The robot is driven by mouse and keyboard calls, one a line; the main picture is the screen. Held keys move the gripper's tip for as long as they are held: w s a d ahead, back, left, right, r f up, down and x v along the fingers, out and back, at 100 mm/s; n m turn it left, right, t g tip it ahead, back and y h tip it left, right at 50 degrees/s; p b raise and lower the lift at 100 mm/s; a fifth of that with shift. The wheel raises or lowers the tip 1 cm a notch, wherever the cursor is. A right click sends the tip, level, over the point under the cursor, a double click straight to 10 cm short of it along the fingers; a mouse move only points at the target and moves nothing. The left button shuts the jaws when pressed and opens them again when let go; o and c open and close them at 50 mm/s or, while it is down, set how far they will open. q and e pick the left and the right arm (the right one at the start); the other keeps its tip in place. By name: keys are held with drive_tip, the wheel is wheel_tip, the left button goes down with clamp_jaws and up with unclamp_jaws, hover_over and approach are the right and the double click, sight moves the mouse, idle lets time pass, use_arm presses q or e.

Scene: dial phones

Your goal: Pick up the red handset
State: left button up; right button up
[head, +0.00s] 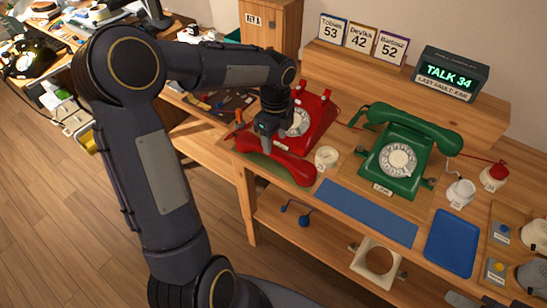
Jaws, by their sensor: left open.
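The red handset (282,164) lies off its cradle at the front left edge of the wooden table, in front of the red dial phone (312,122). My left gripper (268,142) points down just above the left part of the handset, close to the phone's left side. It is open; whether its fingers touch the handset cannot be told. My left arm hides part of the red phone. My right gripper is not in view.
A green phone (398,158) with its handset on stands to the right. A blue mat (366,212) and blue tray (452,243) lie along the front. A lit sign (449,75) stands behind.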

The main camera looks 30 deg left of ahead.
sight(274, 150)
use_arm(q)
wheel_tip(274, 150, down, 6)
drive_tip(key=shift+s+r, duration=0.15)
clamp_jaws()
idle(0.4)
